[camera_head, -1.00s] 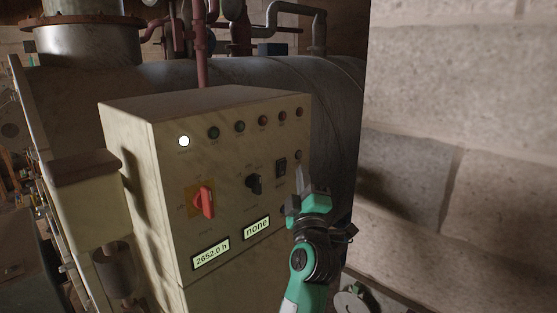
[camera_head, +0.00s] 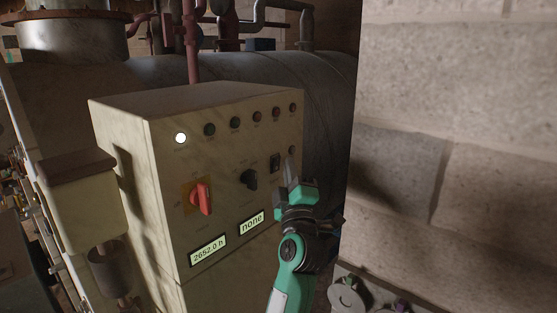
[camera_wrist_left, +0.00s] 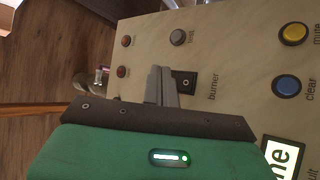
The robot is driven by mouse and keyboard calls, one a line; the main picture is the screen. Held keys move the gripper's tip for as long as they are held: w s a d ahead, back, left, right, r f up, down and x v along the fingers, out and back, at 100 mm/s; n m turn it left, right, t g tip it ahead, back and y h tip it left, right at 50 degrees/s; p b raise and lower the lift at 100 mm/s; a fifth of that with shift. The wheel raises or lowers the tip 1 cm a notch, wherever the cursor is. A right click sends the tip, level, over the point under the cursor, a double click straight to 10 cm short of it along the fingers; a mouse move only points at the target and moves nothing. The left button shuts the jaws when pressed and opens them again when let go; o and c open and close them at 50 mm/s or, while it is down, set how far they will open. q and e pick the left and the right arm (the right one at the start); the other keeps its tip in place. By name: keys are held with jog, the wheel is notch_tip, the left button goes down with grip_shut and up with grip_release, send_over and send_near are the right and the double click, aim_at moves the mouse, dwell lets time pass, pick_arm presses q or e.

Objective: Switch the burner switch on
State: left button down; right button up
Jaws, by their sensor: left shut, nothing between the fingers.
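In the left wrist view the switch (camera_wrist_left: 186,82) sits beside the label "burner". My left gripper (camera_head: 290,168) is shut and empty, its fingertips just right of the switch in the head view. In the left wrist view the shut fingertips (camera_wrist_left: 160,74) are close beside the switch and seem to cover its left edge. I cannot tell whether they touch it. My right gripper is not in view.
The control box (camera_head: 165,103) also carries a red rotary knob (camera_head: 201,198), a black selector knob (camera_head: 249,180), a lit white lamp (camera_head: 181,138) and a display reading "none" (camera_head: 252,222). A stone wall (camera_head: 455,120) stands at the right, a large metal tank (camera_head: 325,100) behind.

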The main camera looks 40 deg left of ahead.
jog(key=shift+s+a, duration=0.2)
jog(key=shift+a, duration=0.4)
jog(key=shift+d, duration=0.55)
pick_arm(q)
jog(key=shift+a+r+p, duration=0.1)
jog(key=shift+a+p, duration=0.4)
jog(key=shift+p, duration=0.15)
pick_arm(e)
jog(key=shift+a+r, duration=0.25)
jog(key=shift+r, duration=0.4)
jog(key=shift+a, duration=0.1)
